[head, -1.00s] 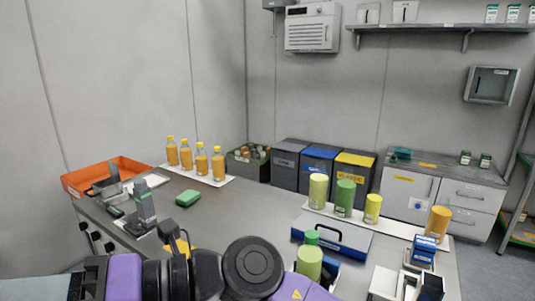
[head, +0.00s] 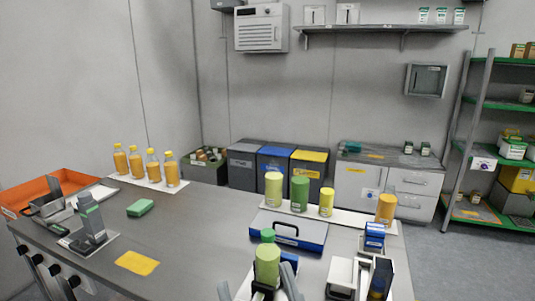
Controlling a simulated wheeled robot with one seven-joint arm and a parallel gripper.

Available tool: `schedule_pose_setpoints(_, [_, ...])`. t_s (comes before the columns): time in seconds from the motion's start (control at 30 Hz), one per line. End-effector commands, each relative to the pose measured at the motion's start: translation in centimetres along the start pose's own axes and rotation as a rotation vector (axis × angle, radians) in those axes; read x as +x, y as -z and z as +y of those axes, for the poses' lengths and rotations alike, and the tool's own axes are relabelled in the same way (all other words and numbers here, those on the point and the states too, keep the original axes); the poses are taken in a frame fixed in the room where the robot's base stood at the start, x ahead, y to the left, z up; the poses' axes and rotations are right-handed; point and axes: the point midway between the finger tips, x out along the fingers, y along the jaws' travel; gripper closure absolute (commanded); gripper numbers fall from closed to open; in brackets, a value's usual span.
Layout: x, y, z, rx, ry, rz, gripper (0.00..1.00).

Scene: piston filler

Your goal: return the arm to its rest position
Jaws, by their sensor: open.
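My gripper (head: 255,277) shows at the bottom edge of the head view. Its two grey fingers stand apart, open, with their tips pointing up the picture. The light green bottle with a green cap (head: 267,265) appears between the fingers in the picture. I cannot tell whether it is really between them or beyond them. The rest of my arm is out of view below.
A blue case (head: 289,229) lies behind the green bottle. A white device (head: 343,275) and a blue-topped block (head: 374,237) stand to its right. Orange bottles (head: 152,167), a green block (head: 141,208) and an orange tray (head: 25,193) are left.

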Motion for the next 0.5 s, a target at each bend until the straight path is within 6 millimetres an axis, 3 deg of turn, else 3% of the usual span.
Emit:
schedule_pose_setpoints(0.03, [-2.1,-0.9,1.2,0.019,-0.039,-0.067,0.45])
schedule_pose_setpoints(0.2, [-8.8,-3.1,4.6,0.066,-0.150,-0.262,0.45])
schedule_pose_setpoints(0.5, [-21.6,-3.7,8.7,0.096,-0.294,-0.590,0.45])
